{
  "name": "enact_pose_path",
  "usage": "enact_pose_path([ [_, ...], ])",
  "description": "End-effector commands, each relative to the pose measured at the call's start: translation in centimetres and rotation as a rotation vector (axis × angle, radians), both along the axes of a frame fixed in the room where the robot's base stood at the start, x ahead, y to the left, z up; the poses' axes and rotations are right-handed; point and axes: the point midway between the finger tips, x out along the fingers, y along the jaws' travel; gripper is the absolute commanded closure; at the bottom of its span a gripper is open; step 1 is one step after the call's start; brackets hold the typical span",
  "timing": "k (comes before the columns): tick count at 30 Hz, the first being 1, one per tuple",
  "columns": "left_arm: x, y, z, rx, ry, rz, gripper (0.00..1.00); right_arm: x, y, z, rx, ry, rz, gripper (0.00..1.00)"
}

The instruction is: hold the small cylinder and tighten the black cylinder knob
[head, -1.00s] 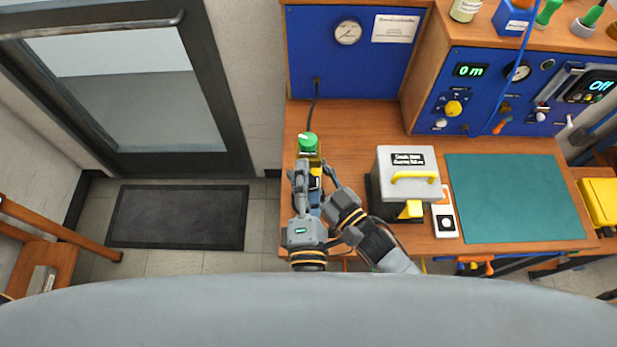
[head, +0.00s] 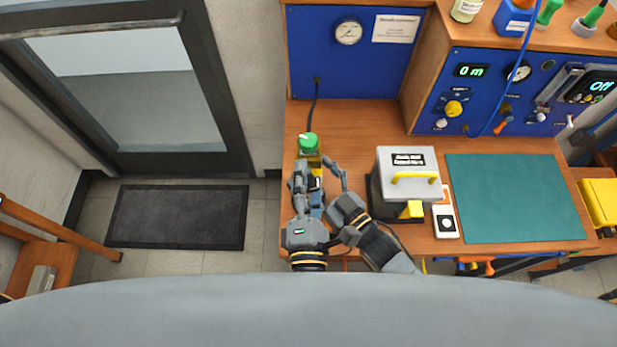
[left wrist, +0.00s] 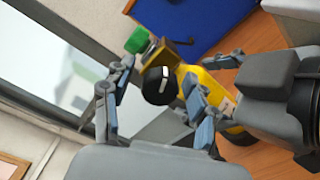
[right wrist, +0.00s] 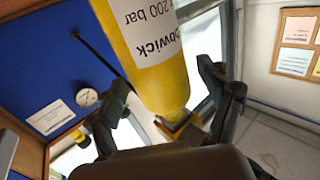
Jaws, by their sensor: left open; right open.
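The small yellow cylinder (right wrist: 155,60) hangs large in the right wrist view, between the spread fingers of my open right gripper (right wrist: 165,105). Part of it shows behind the fingers in the left wrist view (left wrist: 215,100). The black cylinder knob (left wrist: 158,86), with a white line on its face, sits between the spread fingers of my open left gripper (left wrist: 160,76). I cannot tell whether any finger touches it. In the head view, my left gripper (head: 306,178) and right gripper (head: 330,168) are close together and largely hide the cylinder and knob.
A green knob (head: 308,142) tops the fitting just beyond my grippers. A grey case with a yellow handle (head: 408,160) stands close to the right. A white and orange box (head: 445,221) lies beside it. The green mat (head: 515,198) is bare.

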Motion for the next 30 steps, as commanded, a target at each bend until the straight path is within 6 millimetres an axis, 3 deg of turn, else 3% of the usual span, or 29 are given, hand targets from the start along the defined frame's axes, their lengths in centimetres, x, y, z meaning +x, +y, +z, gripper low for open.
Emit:
enact_pose_path([
  [12, 0.0, 0.0, 0.0, 0.0, 0.0, 0.0, 0.42, -6.7, -5.3, -0.1, -0.003, 0.004, 0.001, 0.2],
  [23, 0.0, 0.0, 0.0, 0.0, 0.0, 0.0, 0.42, -9.5, -7.6, -0.1, -0.002, 0.005, 0.001, 0.2],
  [30, 0.0, 0.0, 0.0, 0.0, 0.0, 0.0, 0.42, -13.4, -10.6, -0.2, -0.004, 0.006, 0.001, 0.2],
])
